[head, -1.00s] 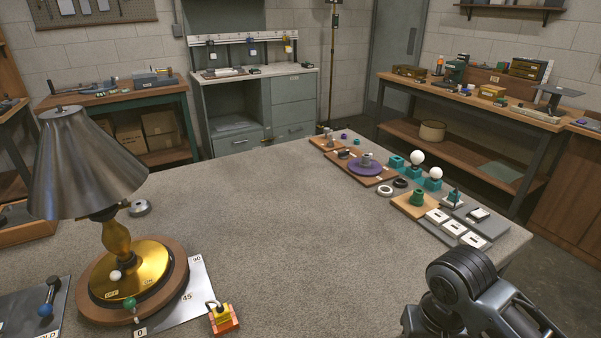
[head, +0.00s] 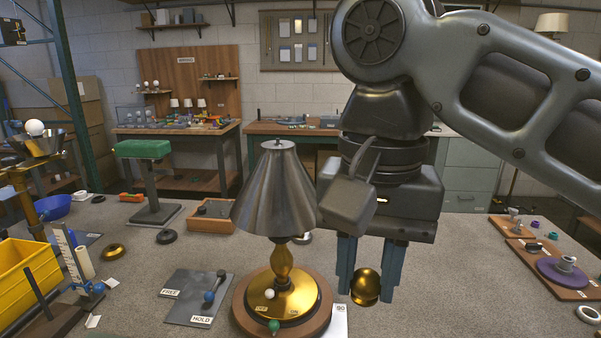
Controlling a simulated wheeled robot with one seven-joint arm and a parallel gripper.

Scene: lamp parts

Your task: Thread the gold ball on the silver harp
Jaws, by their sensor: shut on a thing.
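The gold ball (head: 365,286) is held between the blue fingertips of my gripper (head: 367,280), which points down and is shut on it. The ball hangs to the right of the lamp's metal shade (head: 275,195), lower than the shade's bottom rim. The lamp stands upright on a round wooden base (head: 240,312) with a gold plate and a gold stem. A small metal tip, likely the top of the silver harp (head: 278,143), shows above the shade. The rest of the harp is hidden inside the shade.
A grey FREE/HOLD plate (head: 190,292) with a blue-knobbed lever lies left of the lamp. A green-topped stand (head: 150,180) and a wooden tray (head: 211,216) are behind it. A yellow bin (head: 28,285) is at far left. The purple disc (head: 565,277) is at right.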

